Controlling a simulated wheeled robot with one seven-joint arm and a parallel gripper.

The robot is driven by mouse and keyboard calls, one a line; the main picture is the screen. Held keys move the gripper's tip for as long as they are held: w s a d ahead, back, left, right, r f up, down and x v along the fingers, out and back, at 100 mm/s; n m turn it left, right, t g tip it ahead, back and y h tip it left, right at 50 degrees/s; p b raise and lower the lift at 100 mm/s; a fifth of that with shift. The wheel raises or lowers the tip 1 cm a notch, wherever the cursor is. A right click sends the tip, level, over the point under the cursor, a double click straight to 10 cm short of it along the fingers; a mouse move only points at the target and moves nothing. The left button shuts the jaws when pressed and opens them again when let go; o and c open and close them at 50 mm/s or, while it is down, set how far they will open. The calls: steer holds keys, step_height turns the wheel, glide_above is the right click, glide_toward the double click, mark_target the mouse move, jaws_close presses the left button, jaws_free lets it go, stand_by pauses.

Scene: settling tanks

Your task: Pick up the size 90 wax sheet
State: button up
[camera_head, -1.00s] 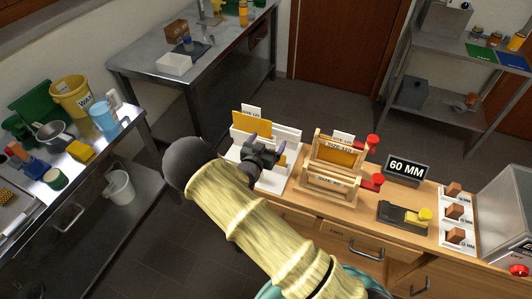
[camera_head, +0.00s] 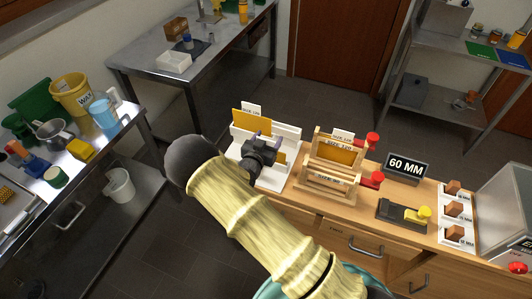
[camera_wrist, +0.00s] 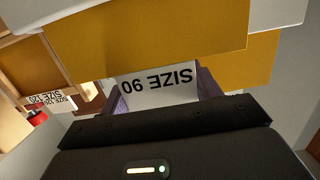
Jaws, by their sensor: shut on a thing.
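My gripper (camera_head: 268,140) is over the white rack (camera_head: 289,133) on the wooden bench. In the wrist view its purple fingers (camera_wrist: 163,96) are closed on the white tab marked SIZE 90 (camera_wrist: 158,82), which reads upside down. The amber size 90 wax sheet (camera_wrist: 150,42) extends from that tab. In the head view my gripper hides most of this sheet, and only a small amber part (camera_head: 281,158) shows beside it. A taller amber sheet (camera_head: 246,122) with its own white tab stands behind in the rack.
A wooden frame stand (camera_head: 333,166) with amber sheet and red knobs (camera_head: 372,139) stands close to the right. Further right are a 60 MM sign (camera_head: 406,166), a black device with a yellow knob (camera_head: 405,212) and several brown blocks on white holders (camera_head: 455,211).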

step_height(320, 180, up, 18)
steer(key=b, duration=0.2)
steer(key=shift+b, duration=0.35)
